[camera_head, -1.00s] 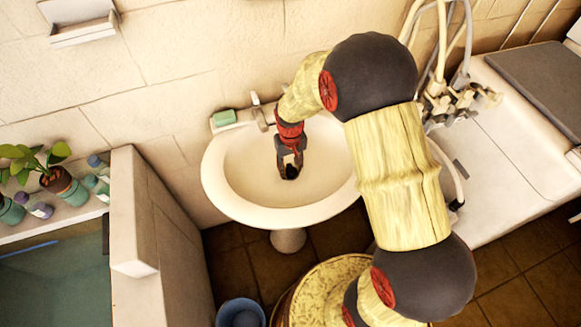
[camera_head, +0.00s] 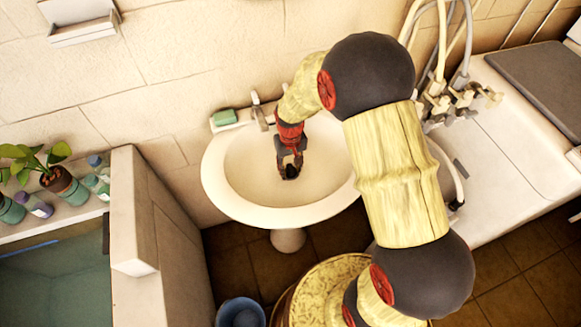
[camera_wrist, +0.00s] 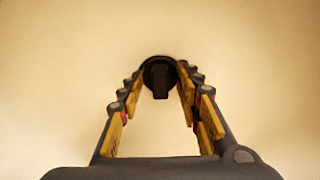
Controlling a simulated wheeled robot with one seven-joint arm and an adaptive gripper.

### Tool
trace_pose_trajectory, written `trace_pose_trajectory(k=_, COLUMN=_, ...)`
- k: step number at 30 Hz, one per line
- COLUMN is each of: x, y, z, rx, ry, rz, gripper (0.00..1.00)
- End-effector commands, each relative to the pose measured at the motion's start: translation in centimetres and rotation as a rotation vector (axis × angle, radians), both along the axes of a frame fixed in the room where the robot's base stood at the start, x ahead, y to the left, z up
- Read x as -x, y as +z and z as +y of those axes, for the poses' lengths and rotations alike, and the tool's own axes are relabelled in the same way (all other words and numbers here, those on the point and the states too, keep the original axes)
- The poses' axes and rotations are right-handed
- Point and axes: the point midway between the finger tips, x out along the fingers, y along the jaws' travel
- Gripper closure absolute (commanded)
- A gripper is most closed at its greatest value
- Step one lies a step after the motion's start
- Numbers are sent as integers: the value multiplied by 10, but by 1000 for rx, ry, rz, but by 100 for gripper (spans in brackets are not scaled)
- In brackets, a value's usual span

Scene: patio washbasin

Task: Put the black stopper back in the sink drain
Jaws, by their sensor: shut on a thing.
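My gripper (camera_head: 290,168) points down into the white sink (camera_head: 235,205), inside the basin. In the wrist view my gripper (camera_wrist: 160,88) is shut on the black stopper (camera_wrist: 160,66), a small round dark piece with a raised grip between the fingertips. The stopper also shows as a dark spot at the fingertips in the head view (camera_head: 290,172). The drain hole is not visible in either view. I cannot tell whether the stopper touches the basin floor or is above the drain.
A faucet (camera_head: 260,116) and a green soap bar (camera_head: 224,117) are at the sink's back rim. A low wall (camera_head: 137,220) stands to the left, with a potted plant (camera_head: 60,180) and bottles beyond it. A blue bucket (camera_head: 240,312) is on the floor. Pipes and a white counter (camera_head: 500,150) are right.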

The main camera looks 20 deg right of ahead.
Motion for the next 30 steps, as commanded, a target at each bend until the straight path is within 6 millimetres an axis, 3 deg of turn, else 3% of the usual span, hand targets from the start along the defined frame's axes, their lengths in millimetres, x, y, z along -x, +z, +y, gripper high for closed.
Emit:
trace_pose_trajectory(k=12, x=0, y=-8, z=0, rx=0, ry=0, rz=0, gripper=94)
trace_pose_trajectory(k=13, x=0, y=-8, z=0, rx=0, ry=0, rz=-1, gripper=64)
trace_pose_trajectory(k=16, x=0, y=-7, z=0, rx=0, ry=0, rz=0, gripper=59)
trace_pose_trajectory(k=30, x=0, y=0, z=0, rx=0, ry=0, rz=0, gripper=58)
